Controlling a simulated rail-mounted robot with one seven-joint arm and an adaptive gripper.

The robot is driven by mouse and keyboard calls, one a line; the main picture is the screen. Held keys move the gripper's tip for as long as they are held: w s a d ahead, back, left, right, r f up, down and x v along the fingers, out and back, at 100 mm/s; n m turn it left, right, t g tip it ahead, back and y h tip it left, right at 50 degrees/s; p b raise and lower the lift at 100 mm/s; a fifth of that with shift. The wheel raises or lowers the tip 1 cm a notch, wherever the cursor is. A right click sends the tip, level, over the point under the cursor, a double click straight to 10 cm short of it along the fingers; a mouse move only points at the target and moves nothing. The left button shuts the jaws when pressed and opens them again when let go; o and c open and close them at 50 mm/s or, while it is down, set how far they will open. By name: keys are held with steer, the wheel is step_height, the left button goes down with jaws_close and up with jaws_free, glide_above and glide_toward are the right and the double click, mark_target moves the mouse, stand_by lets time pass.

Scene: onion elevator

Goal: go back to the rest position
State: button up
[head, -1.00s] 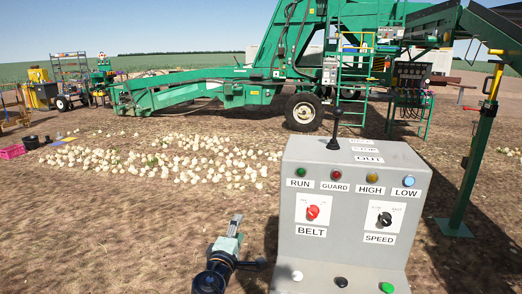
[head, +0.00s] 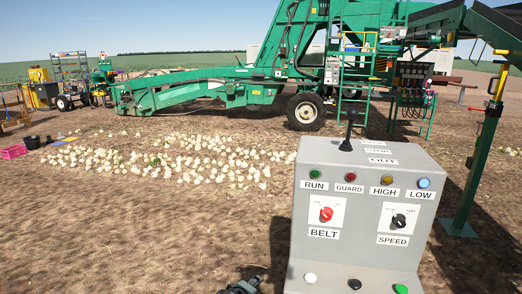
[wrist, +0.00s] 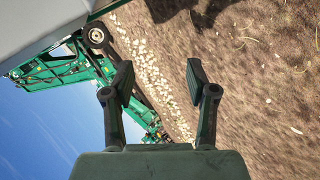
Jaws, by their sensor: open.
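In the wrist view my gripper (wrist: 160,88) is open and empty, its two dark fingers spread apart with only ground and distant onions between them. In the head view only a dark part of my arm (head: 242,286) shows at the bottom edge, left of the grey control box (head: 335,258). The box carries a red BELT knob (head: 326,214), a black SPEED knob (head: 398,221) and a black lever (head: 349,132) on top. In the wrist view a grey surface (wrist: 35,22) fills the upper left corner.
The green elevator (head: 200,87) stands behind the box, and onions (head: 180,160) lie spread on the ground before it. A green post (head: 478,165) stands right of the box. A pink crate (head: 14,151) and black bucket (head: 31,142) are far left.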

steer(key=s+d+f+m+g, duration=0.2)
steer(key=s+d+f+g, duration=0.15)
steer(key=f, duration=0.45)
steer(key=s+d+f+m+g+p, duration=0.1)
steer(key=s+d+f+g, duration=0.15)
steer(key=s+f, duration=0.4)
steer(key=s+d+f+m+g, duration=0.2)
steer(key=s+d+f+g, duration=0.15)
steer(key=f, duration=0.55)
steer(key=s+d+f+m+g+y+p, duration=0.1)
steer(key=s+d+f+m+g, duration=0.1)
steer(key=s, duration=0.6)
steer(key=s+d+f+m+g+y, duration=0.1)
steer(key=s+d+f+g, duration=0.2)
steer(key=s+f, duration=0.4)
steer(key=s+d+f+m+g+y+p, duration=0.1)
steer(key=s+d+f, duration=0.4)
steer(key=s, duration=0.6)
steer(key=shift+f+m+g+y+p, duration=0.15)
steer(key=shift+m+g+y+p, duration=0.2)
steer(key=shift+m+g, duration=0.4)
